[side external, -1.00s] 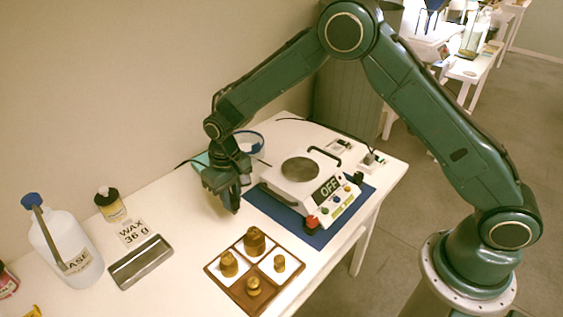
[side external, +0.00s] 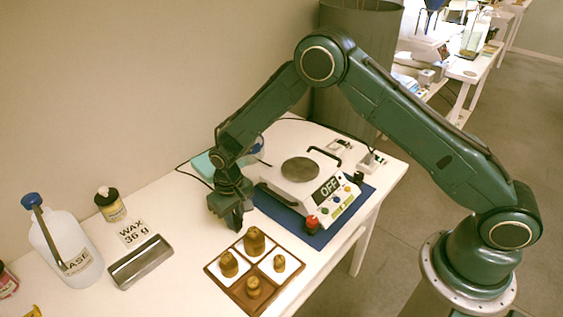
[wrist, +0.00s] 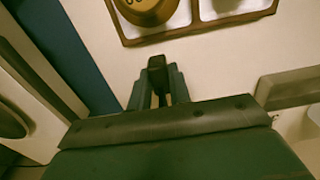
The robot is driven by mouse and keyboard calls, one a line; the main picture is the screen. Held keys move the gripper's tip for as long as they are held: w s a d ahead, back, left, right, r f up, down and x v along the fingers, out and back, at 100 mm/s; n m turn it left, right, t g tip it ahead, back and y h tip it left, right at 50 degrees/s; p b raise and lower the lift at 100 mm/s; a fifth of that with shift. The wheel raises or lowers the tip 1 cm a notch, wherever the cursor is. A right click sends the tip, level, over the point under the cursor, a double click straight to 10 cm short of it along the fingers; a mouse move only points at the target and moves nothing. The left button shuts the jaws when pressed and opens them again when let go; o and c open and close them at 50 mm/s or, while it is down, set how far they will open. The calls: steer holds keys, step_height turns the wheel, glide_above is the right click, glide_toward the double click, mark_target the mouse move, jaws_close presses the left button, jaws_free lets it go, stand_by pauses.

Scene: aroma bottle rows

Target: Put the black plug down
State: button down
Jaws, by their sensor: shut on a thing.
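My gripper (side external: 236,222) points down over the white table, left of the blue mat and behind the weight tray. In the wrist view, my gripper (wrist: 159,90) is shut on the black plug (wrist: 157,66), a small dark block between its fingertips. In the side view the plug cannot be told apart from the dark fingers. I cannot tell whether it touches the table.
A white hotplate (side external: 300,172) reading OFF stands on a blue mat (side external: 349,210) to the right. The tray (side external: 233,289) with several brass weights is in front. A metal trough (side external: 141,262), WAX card (side external: 131,232) and white bottle (side external: 62,245) stand left.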

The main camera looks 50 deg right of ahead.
steer(key=shift+f, duration=0.15)
steer(key=c, duration=1.3)
jaws_free()
step_height(320, 180, up, 12)
